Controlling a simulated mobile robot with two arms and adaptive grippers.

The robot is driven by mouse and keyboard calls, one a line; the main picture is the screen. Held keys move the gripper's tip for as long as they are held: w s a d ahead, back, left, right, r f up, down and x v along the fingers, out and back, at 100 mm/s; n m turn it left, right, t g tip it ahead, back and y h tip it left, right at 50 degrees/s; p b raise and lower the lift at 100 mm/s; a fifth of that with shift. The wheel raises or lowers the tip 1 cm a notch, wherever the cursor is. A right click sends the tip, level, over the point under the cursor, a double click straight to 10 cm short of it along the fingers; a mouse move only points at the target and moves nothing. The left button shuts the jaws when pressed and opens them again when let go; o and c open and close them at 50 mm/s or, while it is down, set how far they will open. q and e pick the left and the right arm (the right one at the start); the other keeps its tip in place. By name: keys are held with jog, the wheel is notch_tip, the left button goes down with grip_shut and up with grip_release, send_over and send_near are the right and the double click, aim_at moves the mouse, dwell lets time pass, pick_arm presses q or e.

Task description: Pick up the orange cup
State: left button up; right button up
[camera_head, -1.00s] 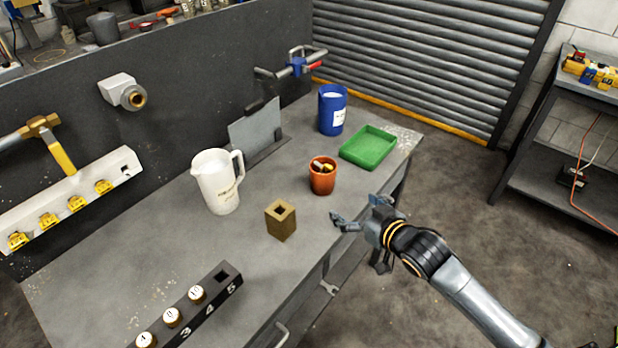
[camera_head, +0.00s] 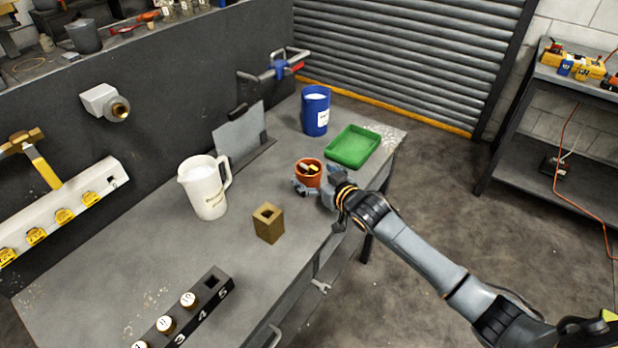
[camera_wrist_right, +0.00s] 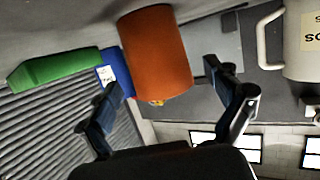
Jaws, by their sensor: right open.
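The orange cup (camera_head: 308,171) stands upright on the grey workbench, with small dark and yellow things in its mouth. My right gripper (camera_head: 318,186) is at the cup's near right side in the head view, and it hides part of the cup's lower body. In the right wrist view the cup (camera_wrist_right: 157,52) fills the upper middle, and the open fingers of the gripper (camera_wrist_right: 172,100) reach up on either side of its end. I cannot tell whether either finger touches it. My left gripper does not show.
The green tray (camera_head: 353,147) and blue container (camera_head: 316,110) stand behind the cup. A white pitcher (camera_head: 204,187) and a brown square block with a hole (camera_head: 268,223) are to its left. A numbered black rack (camera_head: 205,308) lies at the front. Bare bench lies between pitcher and rack.

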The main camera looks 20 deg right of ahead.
jog(key=shift+x, duration=1.45)
jog(key=shift+s, duration=0.1)
jog(key=shift+c, duration=0.4)
jog(key=c, duration=1.1)
jog(key=shift+c, duration=0.4)
jog(key=shift+r, duration=0.15)
